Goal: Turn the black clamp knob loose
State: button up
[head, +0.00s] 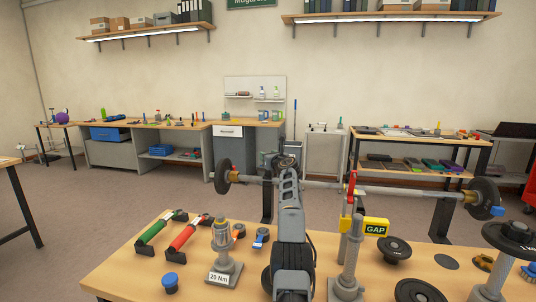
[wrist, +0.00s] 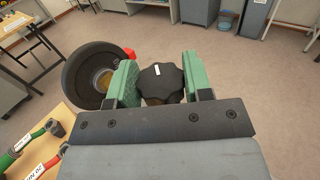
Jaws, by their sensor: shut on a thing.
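The black clamp knob (wrist: 162,84), lobed with a white mark on its face, sits between the green fingers of my gripper (wrist: 160,74) in the wrist view. The fingers are shut on its two sides. In the head view my arm stands in the middle, and the knob is hidden behind it or too small to make out. The bar (head: 325,185) runs level behind my arm. A black weight plate (head: 222,176) is on its left end; it also shows left of the knob in the wrist view (wrist: 80,78).
A wooden table (head: 130,280) in front holds a green-handled tool (head: 157,229), a red-handled tool (head: 188,234), a stand marked 20 Nm (head: 222,250), a grey post (head: 349,262) and loose black discs (head: 393,250). A yellow GAP sign (head: 376,227) stands right of my arm.

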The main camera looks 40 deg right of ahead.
jog(key=n+y+p, duration=0.1)
jog(key=y+p, duration=0.1)
jog(key=p, duration=0.1)
jog(key=shift+d+r+p, duration=0.1)
jog(key=shift+r+p, duration=0.1)
jog(key=shift+p, duration=0.1)
jog(key=n+y+p, duration=0.1)
jog(key=p, duration=0.2)
jog(key=shift+t, duration=0.3)
jog(key=y+p, duration=0.1)
jog(key=p, duration=0.2)
jog(key=shift+n, duration=0.3)
jog(key=y+p, duration=0.1)
jog(key=p, duration=0.3)
jog(key=shift+f+n, duration=0.15)
jog(key=shift+n, duration=0.25)
jog(key=shift+f+y+p, duration=0.25)
jog(key=shift+y+p, duration=0.05)
jog(key=o, duration=0.9)
jog(key=shift+r, duration=0.15)
jog(key=shift+s+b, duration=0.1)
jog(key=shift+b, duration=0.2)
